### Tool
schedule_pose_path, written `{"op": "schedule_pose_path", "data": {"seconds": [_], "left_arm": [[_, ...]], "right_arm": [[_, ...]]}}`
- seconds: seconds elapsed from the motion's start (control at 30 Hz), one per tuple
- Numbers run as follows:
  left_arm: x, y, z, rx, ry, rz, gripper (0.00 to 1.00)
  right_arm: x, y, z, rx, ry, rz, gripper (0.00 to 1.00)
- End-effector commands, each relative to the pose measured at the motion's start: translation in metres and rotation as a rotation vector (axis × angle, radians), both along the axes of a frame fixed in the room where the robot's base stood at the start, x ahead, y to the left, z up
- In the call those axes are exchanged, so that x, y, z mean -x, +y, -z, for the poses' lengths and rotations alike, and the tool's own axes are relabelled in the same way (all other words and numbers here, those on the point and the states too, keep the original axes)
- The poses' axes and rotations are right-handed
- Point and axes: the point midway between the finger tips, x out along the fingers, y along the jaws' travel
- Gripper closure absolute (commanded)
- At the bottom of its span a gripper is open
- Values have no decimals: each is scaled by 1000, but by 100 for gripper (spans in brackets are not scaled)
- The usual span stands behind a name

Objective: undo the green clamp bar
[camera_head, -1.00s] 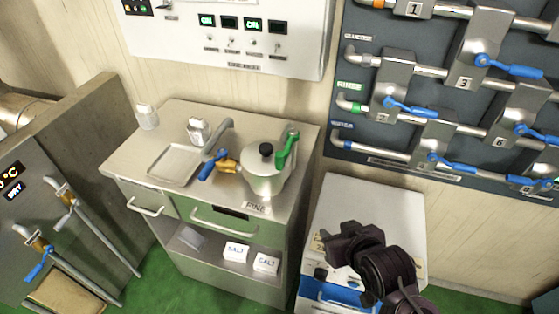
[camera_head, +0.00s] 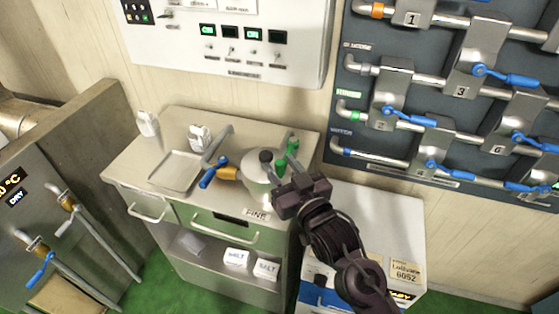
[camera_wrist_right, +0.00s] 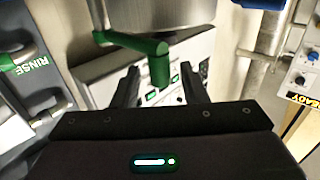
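The green clamp bar (camera_head: 289,152) stands at the right side of the silver kettle (camera_head: 256,172) on the cabinet top. My right gripper (camera_head: 284,188) is just in front of the kettle's right side, near the bar. The right wrist view shows the bar's green grip (camera_wrist_right: 158,66) ahead of and between my two spread fingers (camera_wrist_right: 161,84). The fingers are open, and I cannot tell whether they touch the bar. The gripper hides the lower right part of the kettle in the head view. My left gripper is not in view.
A blue-handled tap (camera_head: 214,173) is left of the kettle, beside a metal tray (camera_head: 176,172). Salt boxes (camera_head: 236,257) sit on the shelf below. A valve panel (camera_head: 440,100) with blue levers is at the upper right. A white box (camera_head: 385,215) stands right of the cabinet.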

Motion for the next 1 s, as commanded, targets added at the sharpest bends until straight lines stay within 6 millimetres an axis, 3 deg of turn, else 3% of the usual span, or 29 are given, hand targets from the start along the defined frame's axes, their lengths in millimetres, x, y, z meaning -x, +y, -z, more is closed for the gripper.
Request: {"op": "schedule_pose_path", "data": {"seconds": [0.13, 0.43, 0.73, 1.0], "left_arm": [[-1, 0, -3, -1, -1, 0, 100], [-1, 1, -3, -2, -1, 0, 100], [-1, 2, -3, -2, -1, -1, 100], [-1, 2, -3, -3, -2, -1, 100]], "right_arm": [[-11, 6, 0, 0, 1, -1, 61], [-13, 7, 0, 0, 1, -1, 61], [-13, 7, 0, 0, 1, 0, 100], [-13, 6, 0, 2, 1, -2, 100]]}}
